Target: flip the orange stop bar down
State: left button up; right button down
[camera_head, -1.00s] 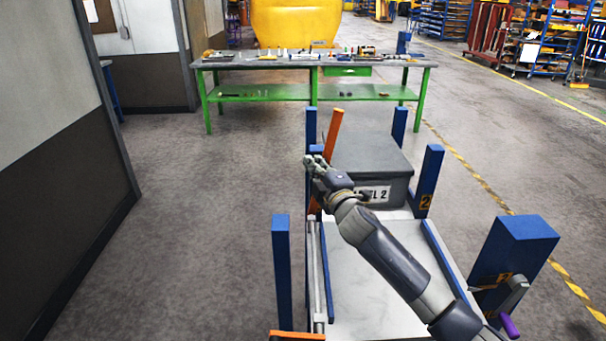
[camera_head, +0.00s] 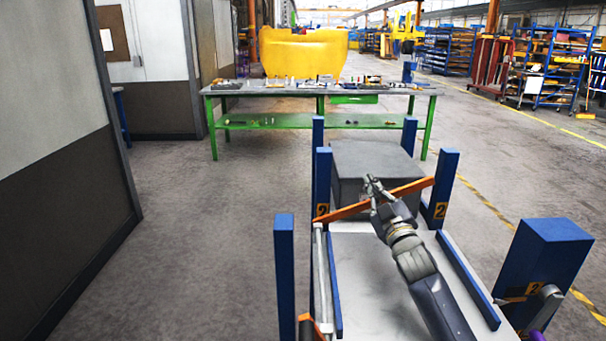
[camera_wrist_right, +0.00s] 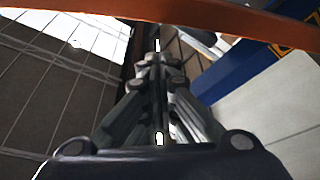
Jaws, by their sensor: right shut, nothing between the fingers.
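The orange stop bar (camera_head: 410,187) runs across the front of the dark grey casting (camera_head: 365,157). It slants from low at the left blue post to higher near the right blue post, with its right end raised. My right gripper (camera_head: 371,181) is shut and empty beside the middle of the bar, hiding a little of it; whether they touch cannot be told. In the right wrist view the bar (camera_wrist_right: 220,17) crosses the top of the picture, beyond the shut fingers (camera_wrist_right: 157,48). My left gripper is out of view.
Blue posts (camera_head: 285,275) stand at the corners of the pale bed (camera_head: 365,285), with a larger blue post (camera_head: 550,265) at right. Another orange piece (camera_head: 309,326) sits at the lower left. A green workbench (camera_head: 322,122) stands behind. The floor at left is clear.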

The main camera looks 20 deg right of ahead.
jog(key=shift+s+d+f, duration=0.1)
jog(key=shift+d+f, duration=0.35)
jog(key=shift+f, duration=0.05)
notch_tip(320, 180, up, 5)
jog(key=p, duration=0.4)
jog(key=s+a+f+b, duration=0.2)
jog(key=s+f+b, duration=0.1)
jog(key=s, duration=0.6)
jog(key=shift+a+f+b, duration=0.3)
jog(key=shift+f+b, duration=0.1)
jog(key=shift+f, duration=0.25)
